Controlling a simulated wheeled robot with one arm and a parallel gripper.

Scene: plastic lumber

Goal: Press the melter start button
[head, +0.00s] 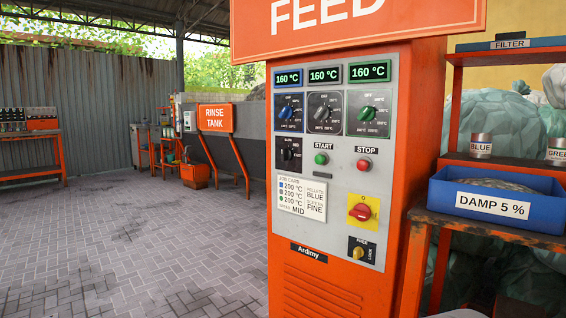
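The melter control panel (339,190) is a grey plate on an orange cabinet, in the middle right of the head view. The green start button (321,159) sits under the label START. The red stop button (363,164) is to its right under STOP. Three displays (325,74) read 160 °C. Below them are blue, black and green knobs (325,112). A small black selector knob (289,154) is left of the start button. The job card (302,197) lists 200 °C on several lines and speed MID.
A red switch on a yellow plate (361,212) and a yellow-and-black lock selector (360,251) are lower on the panel. A blue bin (440,194) labelled DAMP 5 % stands on the shelf at right. The paved floor at left is open, with a rinse tank (234,146) behind.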

